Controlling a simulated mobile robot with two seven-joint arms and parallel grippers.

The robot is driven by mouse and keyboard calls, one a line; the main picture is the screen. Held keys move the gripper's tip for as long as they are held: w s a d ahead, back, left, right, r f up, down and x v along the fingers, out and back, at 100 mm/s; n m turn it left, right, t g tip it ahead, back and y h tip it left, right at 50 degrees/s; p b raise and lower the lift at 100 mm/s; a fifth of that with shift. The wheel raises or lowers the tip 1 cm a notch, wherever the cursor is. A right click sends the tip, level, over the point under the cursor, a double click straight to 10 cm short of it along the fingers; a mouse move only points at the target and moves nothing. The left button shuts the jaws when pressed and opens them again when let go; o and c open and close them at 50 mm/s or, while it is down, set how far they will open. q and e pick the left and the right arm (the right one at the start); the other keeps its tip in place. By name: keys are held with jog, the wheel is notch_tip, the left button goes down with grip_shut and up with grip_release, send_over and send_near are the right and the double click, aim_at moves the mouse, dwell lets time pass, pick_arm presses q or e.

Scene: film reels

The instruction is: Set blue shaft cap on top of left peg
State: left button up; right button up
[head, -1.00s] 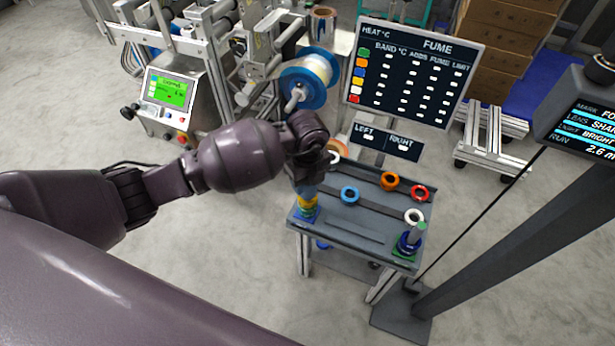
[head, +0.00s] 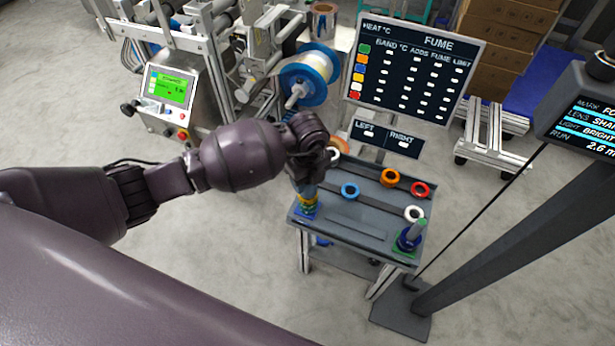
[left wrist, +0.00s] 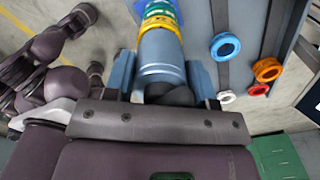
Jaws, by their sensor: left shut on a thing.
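My left gripper (left wrist: 161,82) is shut on the blue shaft cap (left wrist: 162,55), a grey-blue cylinder between its two fingers in the left wrist view. The cap's far end lines up with the yellow and green rings (left wrist: 160,18) on the left peg; I cannot tell if it is seated or just above. In the head view my left gripper (head: 306,178) is over the left stack (head: 307,205), with its yellow ring and blue base. The gripper and wrist hide the peg's top and most of the cap. My right gripper is not in view.
The grey table (head: 345,235) also holds a blue ring (head: 350,191), an orange ring (head: 390,178), a red ring (head: 420,190) and a white ring (head: 414,214). The right peg (head: 418,226) stands at the right corner. A LEFT/RIGHT sign (head: 387,138) stands behind.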

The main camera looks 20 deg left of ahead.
pick_arm(q)
jog(key=o, duration=1.1)
notch_tip(320, 180, up, 10)
jog(key=p, duration=0.2)
jog(key=shift+f+p, duration=0.25)
jog(key=shift+p, duration=0.15)
jog(key=shift+r, duration=0.65)
